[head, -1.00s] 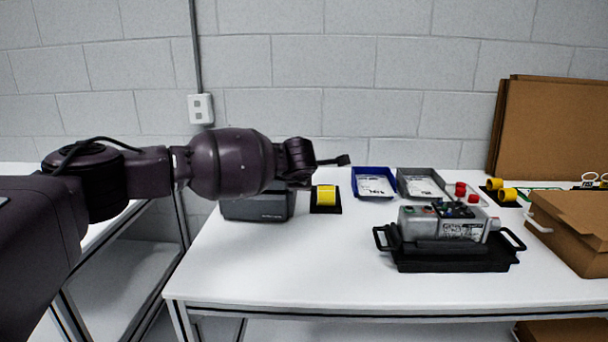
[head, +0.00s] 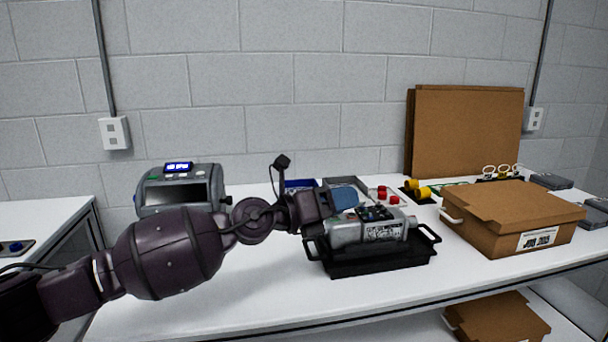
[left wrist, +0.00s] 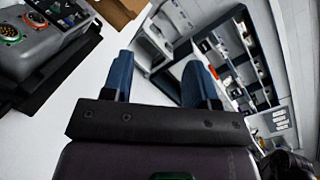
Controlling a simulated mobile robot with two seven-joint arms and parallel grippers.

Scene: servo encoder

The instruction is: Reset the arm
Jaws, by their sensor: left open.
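My left arm reaches in from the left in the head view. Its gripper (head: 343,197) shows blue fingers at the upper left of the grey servo unit (head: 362,231); I cannot tell if they touch. In the left wrist view the two blue fingers (left wrist: 161,78) stand apart with nothing between them. The servo unit (left wrist: 30,50) is to their left there, clear of the fingers. It sits in a black handled tray (head: 375,263). My right gripper is not in view.
A grey device with a lit screen (head: 180,188) stands behind my arm. A blue bin (head: 300,184), red parts (head: 394,200), yellow parts (head: 422,192) and a cardboard box (head: 510,215) are on the white table. The table front (head: 240,310) is bare.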

